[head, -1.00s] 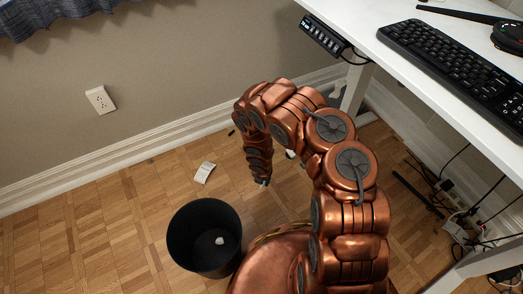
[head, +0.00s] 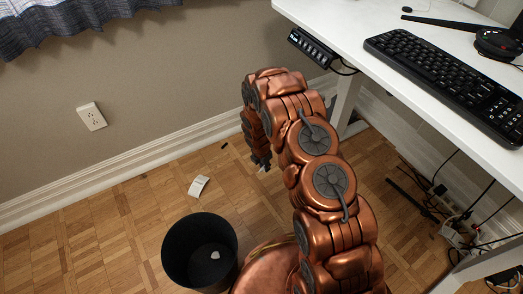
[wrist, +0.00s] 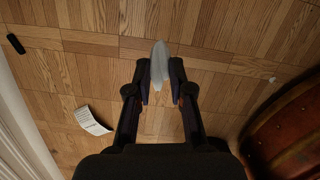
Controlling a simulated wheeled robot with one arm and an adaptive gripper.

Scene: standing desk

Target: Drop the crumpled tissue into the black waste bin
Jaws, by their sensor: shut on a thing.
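My gripper (wrist: 161,75) is shut on a white crumpled tissue (wrist: 160,60), which sticks out between the fingertips in the wrist view. In the head view my gripper (head: 263,165) hangs above the floor, to the right of and beyond the black waste bin (head: 178,252). Only a small pale bit shows at its tips there, and the arm covers much of it. The bin stands upright and open on the floor, with a small white lump inside. The bin is not in the wrist view.
A printed paper slip (head: 198,186) lies on the wood floor behind the bin; it also shows in the wrist view (wrist: 92,120). A small black object (wrist: 15,43) lies near the wall. The white desk (head: 345,25) with a keyboard (head: 440,80) stands at right, cables beneath.

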